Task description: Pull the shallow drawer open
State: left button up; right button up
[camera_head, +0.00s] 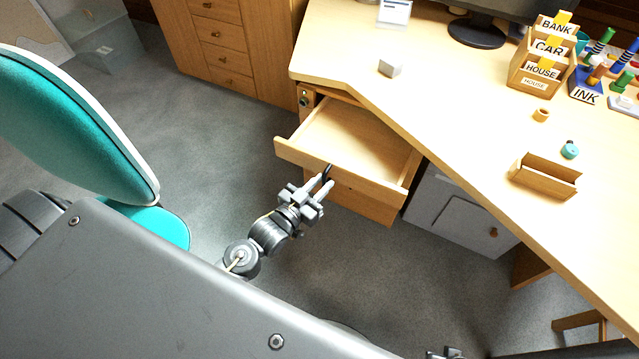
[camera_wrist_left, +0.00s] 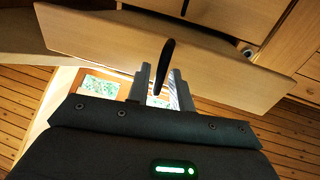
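The shallow drawer (camera_head: 355,136) stands pulled out from under the desk in the head view, and its inside looks empty. Its front panel (camera_head: 335,168) faces my left arm. My left gripper (camera_head: 325,181) is at the front panel, by a dark handle (camera_head: 327,171). In the left wrist view the dark handle (camera_wrist_left: 162,66) stands out from the drawer front (camera_wrist_left: 110,45), between the two fingers of my left gripper (camera_wrist_left: 160,82). A gap shows between the fingers and the handle. Only a small part of my right gripper (camera_head: 444,353) shows at the bottom edge, its fingers unclear.
The desk (camera_head: 440,110) carries a small grey box (camera_head: 390,68), a letter holder (camera_head: 540,70) and a wooden tray (camera_head: 545,176). A teal chair (camera_head: 70,130) stands at left. A grey cabinet (camera_head: 455,215) is under the desk. Open floor lies before the drawer.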

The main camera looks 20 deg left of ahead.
pick_arm(q)
jog(key=shift+o, duration=0.7)
jog(key=shift+s+a, duration=0.1)
jog(key=shift+s, duration=0.15)
jog(key=v, duration=1)
jog(key=shift+s, duration=0.15)
pick_arm(e)
jog(key=shift+s+f, duration=0.15)
jog(key=shift+f, duration=0.2)
jog(key=shift+r, duration=0.1)
